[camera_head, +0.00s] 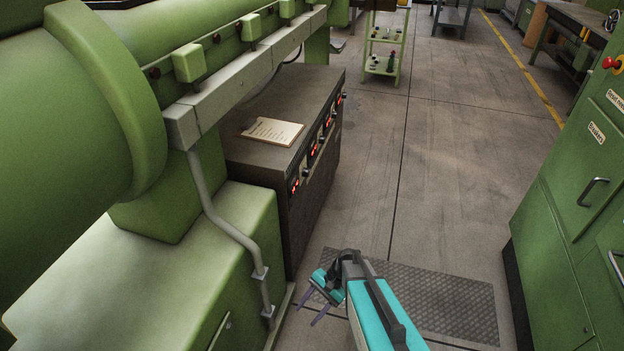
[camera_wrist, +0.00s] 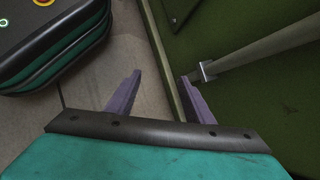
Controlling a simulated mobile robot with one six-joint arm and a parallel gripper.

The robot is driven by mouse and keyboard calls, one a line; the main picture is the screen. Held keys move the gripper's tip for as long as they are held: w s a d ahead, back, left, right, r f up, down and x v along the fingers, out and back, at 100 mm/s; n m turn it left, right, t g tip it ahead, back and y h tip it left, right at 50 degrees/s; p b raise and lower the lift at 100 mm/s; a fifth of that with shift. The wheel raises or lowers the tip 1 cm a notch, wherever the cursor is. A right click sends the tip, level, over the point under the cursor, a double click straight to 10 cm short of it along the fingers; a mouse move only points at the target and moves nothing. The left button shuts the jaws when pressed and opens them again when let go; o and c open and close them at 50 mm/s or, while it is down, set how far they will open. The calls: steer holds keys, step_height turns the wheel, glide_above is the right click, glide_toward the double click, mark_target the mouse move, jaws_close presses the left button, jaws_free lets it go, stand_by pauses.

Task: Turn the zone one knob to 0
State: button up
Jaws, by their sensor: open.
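A dark control cabinet (camera_head: 258,100) stands beside the green machine in the head view. Its right-hand face carries a row of several red-lit displays with small dark knobs. The nearest display (camera_head: 295,186) has a knob (camera_head: 305,173) beside it; labels and knob settings are too small to read. My gripper (camera_head: 309,307) is open and empty, low in front of the cabinet's near end and apart from the knobs. In the wrist view my gripper (camera_wrist: 160,76) shows two spread purple fingers with nothing between them; no knob shows there.
A paper pad (camera_head: 272,131) lies on the cabinet top. A grey pipe (camera_head: 222,222) runs down the green machine near my gripper and also shows in the wrist view (camera_wrist: 255,48). Green cabinets (camera_head: 575,200) stand at right. The floor (camera_head: 440,170) between is clear.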

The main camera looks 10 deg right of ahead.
steer(key=w+d+r+m+t+y+b, duration=0.1)
steer(key=w+m, duration=0.1)
steer(key=w, duration=0.4)
steer(key=w+d+r+m+t+y+b, duration=0.1)
steer(key=w+r+m+t+y, duration=0.1)
steer(key=w, duration=0.4)
steer(key=m+t+y+b, duration=0.5)
steer(key=m+t, duration=0.3)
steer(key=m, duration=0.2)
glide_toward(309, 173)
steer(key=v, duration=0.3)
steer(key=f+v, duration=0.1)
steer(key=v, duration=0.1)
steer(key=shift+w+a, duration=0.1)
steer(key=shift+a, duration=0.05)
steer(key=x, duration=1.3)
steer(key=shift+w+a+r, duration=0.15)
steer(key=shift+a+r, duration=0.1)
steer(key=shift+r, duration=0.05)
